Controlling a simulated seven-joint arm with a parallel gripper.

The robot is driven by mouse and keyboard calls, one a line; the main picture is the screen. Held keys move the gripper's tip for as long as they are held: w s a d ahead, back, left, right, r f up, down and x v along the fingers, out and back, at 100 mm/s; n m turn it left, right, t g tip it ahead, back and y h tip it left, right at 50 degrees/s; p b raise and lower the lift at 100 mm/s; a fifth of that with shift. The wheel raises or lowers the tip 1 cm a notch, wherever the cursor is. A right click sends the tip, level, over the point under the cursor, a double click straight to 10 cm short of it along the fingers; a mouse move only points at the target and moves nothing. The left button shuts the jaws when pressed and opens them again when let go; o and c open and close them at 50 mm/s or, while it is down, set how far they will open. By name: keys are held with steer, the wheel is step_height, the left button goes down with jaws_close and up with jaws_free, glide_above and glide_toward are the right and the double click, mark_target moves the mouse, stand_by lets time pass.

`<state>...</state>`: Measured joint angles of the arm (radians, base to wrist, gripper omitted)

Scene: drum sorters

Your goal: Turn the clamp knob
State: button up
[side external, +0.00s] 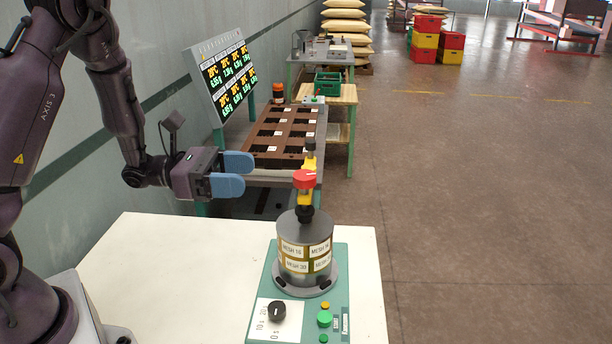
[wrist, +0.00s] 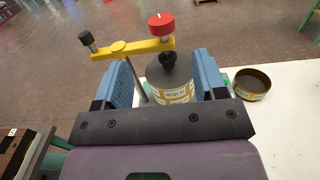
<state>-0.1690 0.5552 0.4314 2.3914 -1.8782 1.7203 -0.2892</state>
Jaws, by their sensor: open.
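The red knob (side external: 304,179), with a pale mark on top, sits on a yellow clamp bar (side external: 306,196) above a grey drum sieve stack (side external: 304,232) with mesh labels. In the wrist view the red knob (wrist: 160,23) is at one end of the yellow bar (wrist: 133,47), with a black-capped end at the left. A black knob (wrist: 168,59) shows under the red knob, on the stack's top. My gripper (side external: 236,174) is open and empty, apart from the knob, to its left in the side view. In the wrist view its blue fingers (wrist: 164,60) frame the stack.
The stack stands on a green base (side external: 258,330) with a black dial (side external: 277,310) and a green button (side external: 324,318), on a white table (side external: 165,262). A round sieve pan (wrist: 252,83) lies right of the stack. A brown compartment tray (side external: 282,137) and display panel (side external: 226,73) are behind.

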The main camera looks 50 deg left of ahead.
mark_target(306, 175)
steer(key=x, duration=1.1)
steer(key=shift+w+d, duration=0.1)
steer(key=shift+d, duration=0.1)
steer(key=shift+c, duration=0.2)
steer(key=c, duration=0.9)
